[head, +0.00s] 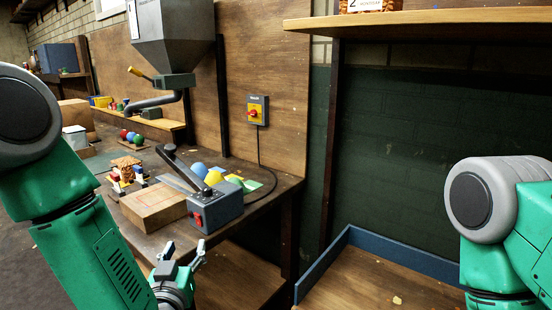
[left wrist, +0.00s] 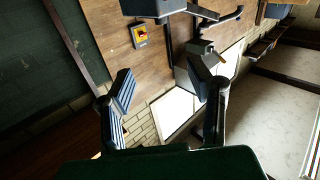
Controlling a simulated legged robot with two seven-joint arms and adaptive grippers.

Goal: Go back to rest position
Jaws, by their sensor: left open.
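My left gripper (head: 185,250) is at the lower middle of the head view, in front of the workbench's near edge. Its two fingers are spread and nothing is between them. It also shows open and empty in the left wrist view (left wrist: 163,82), where the scene appears tilted. My right arm is at the right edge of the head view, and its gripper is out of view. On the bench, a blue ball (head: 199,169), a yellow ball (head: 214,178) and a green ball (head: 236,182) lie behind a grey lever device (head: 216,208), apart from my left gripper.
A cardboard box (head: 152,207) sits beside the lever device. More coloured balls (head: 130,136) lie farther back. A grey hopper (head: 175,35) hangs above the bench. A red-knobbed switch (head: 257,110) is on the wooden panel. A blue-edged wooden surface (head: 375,285) at right is mostly clear.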

